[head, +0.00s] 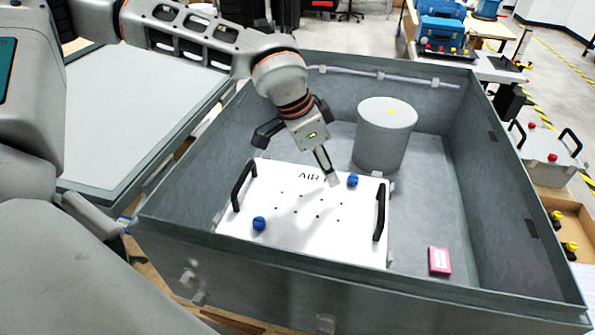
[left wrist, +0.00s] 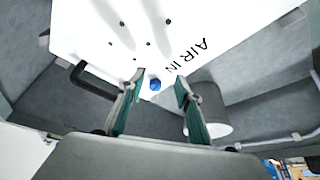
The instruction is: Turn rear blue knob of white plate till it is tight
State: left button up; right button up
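The white plate (head: 300,226) lies in the grey bin with "AIR IN" lettering, partly hidden by my left gripper. Its rear blue knob (head: 352,180) sits near the far edge; a front blue knob (head: 259,223) sits near the front left. My left gripper (head: 332,181) points down over the plate, just left of the rear knob. In the left wrist view my left gripper (left wrist: 159,80) is open, and the rear blue knob (left wrist: 155,85) shows between its fingertips. The fingers appear apart from the knob; their height above it is unclear. My right gripper is not in view.
Black handles (head: 243,186) (head: 380,212) stand on both sides of the plate. A grey cylinder (head: 384,138) stands behind it, and a pink box (head: 439,261) lies to the right. Grey bin walls (head: 330,290) enclose everything. The bin floor at right is mostly clear.

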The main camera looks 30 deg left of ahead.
pick_arm(q)
jog(key=shift+s+a, duration=2.3)
jog(key=shift+s, duration=0.15)
